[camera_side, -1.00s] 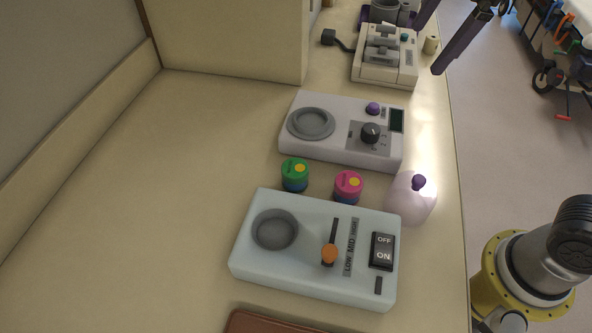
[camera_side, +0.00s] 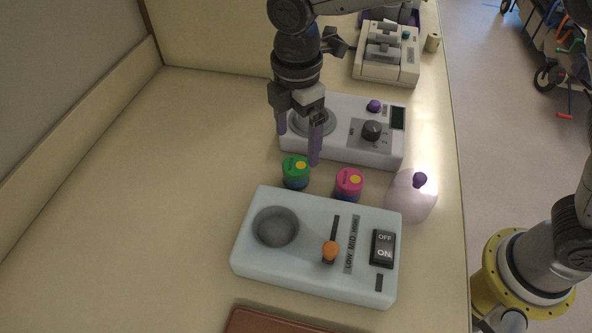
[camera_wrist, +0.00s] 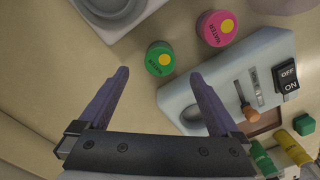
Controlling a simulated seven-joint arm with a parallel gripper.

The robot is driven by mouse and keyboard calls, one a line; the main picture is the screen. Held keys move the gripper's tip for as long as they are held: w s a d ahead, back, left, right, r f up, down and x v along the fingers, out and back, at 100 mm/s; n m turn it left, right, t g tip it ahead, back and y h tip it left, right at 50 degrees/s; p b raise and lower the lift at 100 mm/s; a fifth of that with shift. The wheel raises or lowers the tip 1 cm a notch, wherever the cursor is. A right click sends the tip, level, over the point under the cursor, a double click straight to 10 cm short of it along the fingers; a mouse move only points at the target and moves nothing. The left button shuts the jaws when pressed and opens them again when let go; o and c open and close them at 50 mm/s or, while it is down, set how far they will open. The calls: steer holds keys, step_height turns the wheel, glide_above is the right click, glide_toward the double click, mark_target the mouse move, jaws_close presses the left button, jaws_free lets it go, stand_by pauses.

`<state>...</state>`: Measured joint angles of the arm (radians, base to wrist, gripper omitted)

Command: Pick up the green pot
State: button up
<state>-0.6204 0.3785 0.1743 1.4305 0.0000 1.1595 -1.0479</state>
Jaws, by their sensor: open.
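The green pot (camera_side: 295,172) is a small round jar with a green lid, a yellow dot and a blue lower part. It stands upright on the counter between the two devices, left of the pink pot (camera_side: 349,184). My gripper (camera_side: 298,150) is open and empty, its purple fingers pointing down above the counter close to the green pot, on its far side in the side view. In the wrist view the green pot (camera_wrist: 160,59) shows beyond and between the open fingertips (camera_wrist: 160,76), with the pink pot (camera_wrist: 216,28) to its right.
A pale blue device (camera_side: 310,275) with a round recess, orange-knobbed slider and ON/OFF switch stands in front. A white device (camera_side: 350,155) with a dial lies behind. A pale rounded object with a purple knob (camera_side: 412,195) is at the right. The counter's left side (camera_side: 130,180) is clear.

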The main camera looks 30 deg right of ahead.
mark_target(296, 164)
steer(key=shift+a+f, duration=0.1)
steer(key=shift+f, duration=3.75)
steer(key=c, duration=1.5)
steer(key=shift+o, duration=0.2)
steer(key=shift+r, duration=0.15)
